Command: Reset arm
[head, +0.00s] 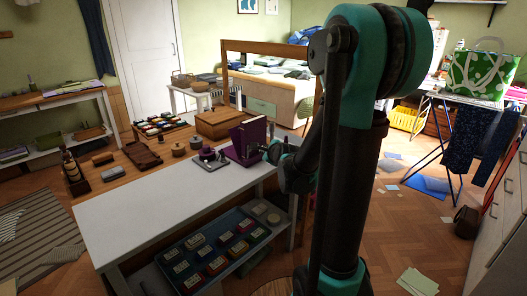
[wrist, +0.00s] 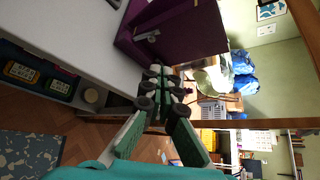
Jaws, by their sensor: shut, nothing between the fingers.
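My gripper (head: 262,150) is at the right end of the white-topped table (head: 130,218), close to a purple box-like holder (head: 246,139). In the wrist view my gripper (wrist: 166,75) has its fingers together with nothing seen between them. The purple holder (wrist: 185,35) fills the area just beyond the fingertips there; I cannot tell whether they touch it. My teal and black arm stands large in the right half of the head view and hides part of the room behind it.
A wooden box (head: 213,123), a dark tray (head: 211,160) and small jars stand on the table near the holder. A blue tray (head: 165,262) of labelled boxes sits on the shelf below. A green patterned bag (head: 477,75) stands at right. Papers (head: 417,282) lie on the floor.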

